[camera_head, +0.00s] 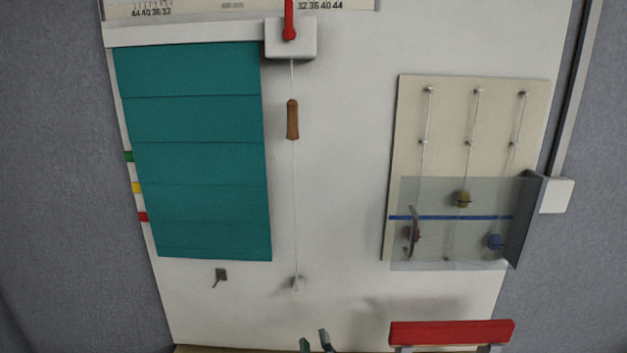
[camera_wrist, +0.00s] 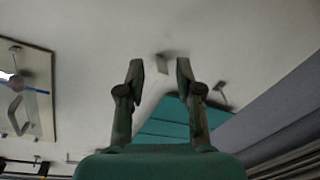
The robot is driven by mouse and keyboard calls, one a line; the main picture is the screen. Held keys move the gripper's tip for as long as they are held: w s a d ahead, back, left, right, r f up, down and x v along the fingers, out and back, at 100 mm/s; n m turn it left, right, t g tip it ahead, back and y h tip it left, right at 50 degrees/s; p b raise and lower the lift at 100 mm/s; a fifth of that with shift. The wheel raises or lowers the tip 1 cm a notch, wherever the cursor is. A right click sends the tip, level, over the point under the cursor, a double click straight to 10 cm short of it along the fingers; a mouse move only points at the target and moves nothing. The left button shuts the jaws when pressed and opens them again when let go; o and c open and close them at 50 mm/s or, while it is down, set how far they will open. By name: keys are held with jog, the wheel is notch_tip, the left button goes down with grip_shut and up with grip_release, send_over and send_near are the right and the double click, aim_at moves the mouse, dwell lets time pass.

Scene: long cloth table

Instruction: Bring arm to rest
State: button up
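My gripper (camera_head: 315,342) shows only by its two dark green fingertips at the bottom edge of the head view. The tips stand apart with nothing between them. In the wrist view my gripper (camera_wrist: 160,70) is open and empty, its fingers pointing toward the white board (camera_head: 335,200). The board also shows in the wrist view (camera_wrist: 230,35). I cannot tell the exact gap to the board. The rest of my arm is hidden below the head view.
A teal slatted blind (camera_head: 190,150) hangs at left, with a brown cord handle (camera_head: 293,120) beside it. A cream panel (camera_head: 480,90) with cords and a clear cover is at right. A red bar (camera_head: 450,332) is at lower right. A small hook (camera_head: 220,275) sits below the blind.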

jog(key=s+d+f+m+g, duration=0.1)
jog(key=s+d+f, duration=0.6)
jog(key=s, duration=0.4)
jog(key=s+d+f+m+g, duration=0.1)
jog(key=s+d+f, duration=0.4)
jog(key=s+f, duration=0.45)
jog(key=s+d+r+m+h, duration=0.1)
jog(key=s+d+r+m, duration=0.1)
jog(key=s, duration=1)
jog(key=s+d+r+m+g, duration=0.1)
jog(key=s+d+r+m, duration=0.2)
jog(key=s, duration=1)
jog(key=shift+d+r+h, duration=0.15)
jog(key=shift+d+h, duration=0.25)
jog(key=shift+d, duration=0.15)
